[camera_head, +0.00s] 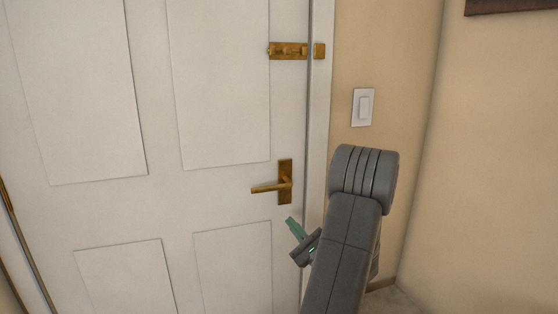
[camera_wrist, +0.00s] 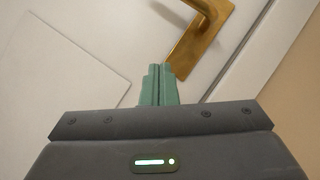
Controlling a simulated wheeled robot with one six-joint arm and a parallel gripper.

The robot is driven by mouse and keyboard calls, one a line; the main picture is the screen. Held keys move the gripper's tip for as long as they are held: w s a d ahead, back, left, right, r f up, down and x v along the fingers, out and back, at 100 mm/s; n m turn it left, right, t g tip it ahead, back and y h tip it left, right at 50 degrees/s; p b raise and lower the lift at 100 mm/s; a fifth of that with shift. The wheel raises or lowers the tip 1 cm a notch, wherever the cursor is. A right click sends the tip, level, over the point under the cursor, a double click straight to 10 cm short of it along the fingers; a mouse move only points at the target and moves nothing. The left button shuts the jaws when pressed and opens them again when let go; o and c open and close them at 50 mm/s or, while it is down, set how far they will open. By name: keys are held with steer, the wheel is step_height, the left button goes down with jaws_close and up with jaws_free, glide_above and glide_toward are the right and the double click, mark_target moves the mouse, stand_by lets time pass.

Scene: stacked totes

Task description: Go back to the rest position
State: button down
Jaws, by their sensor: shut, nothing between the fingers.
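My gripper (camera_head: 290,222) has green fingers and is in front of the white door, just below the brass lever handle (camera_head: 284,185). In the wrist view the two green fingers of my gripper (camera_wrist: 159,68) are pressed together with nothing between them. The brass handle also shows in the wrist view (camera_wrist: 205,40), beyond the fingertips and to the right. I cannot tell the exact gap between the fingertips and the door. My grey arm reaches up from the lower right and hides part of the door frame.
The white panelled door (camera_head: 150,205) looks closed in its frame. A brass slide latch (camera_head: 288,50) is near its upper right edge. A white light switch (camera_head: 362,107) is on the beige wall (camera_head: 480,150) right of the door. A dark-framed thing (camera_head: 510,5) shows at the top right.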

steer(key=v, duration=0.9)
steer(key=shift+s+r+b, duration=0.15)
steer(key=shift+b, duration=0.15)
steer(key=shift+a, duration=0.2)
